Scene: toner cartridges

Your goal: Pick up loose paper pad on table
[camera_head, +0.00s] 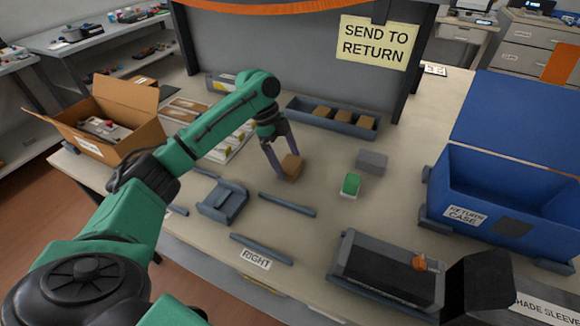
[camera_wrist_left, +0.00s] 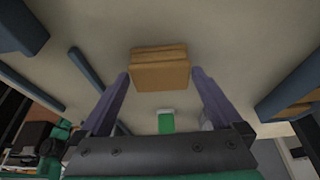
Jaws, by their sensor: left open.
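The loose paper pad is a small tan-brown block (camera_head: 291,168) on the pale table near its middle. In the left wrist view the pad (camera_wrist_left: 160,68) shows as a layered brown block just ahead of the fingertips. My left gripper (camera_head: 287,162) reaches down to the pad from above, with its two purple-grey fingers apart. In the left wrist view the left gripper (camera_wrist_left: 160,75) is open, with one finger on either side of the pad's width. A small gap shows beside each fingertip. My right gripper is not in view.
A grey tray (camera_head: 298,103) with several similar brown blocks stands behind. A green-and-white block (camera_head: 350,185) and a grey block (camera_head: 372,161) lie to the right. A blue return case (camera_head: 500,190), a black-topped unit (camera_head: 390,270) and an open cardboard box (camera_head: 125,140) stand farther out. Grey rails (camera_head: 287,204) lie in front.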

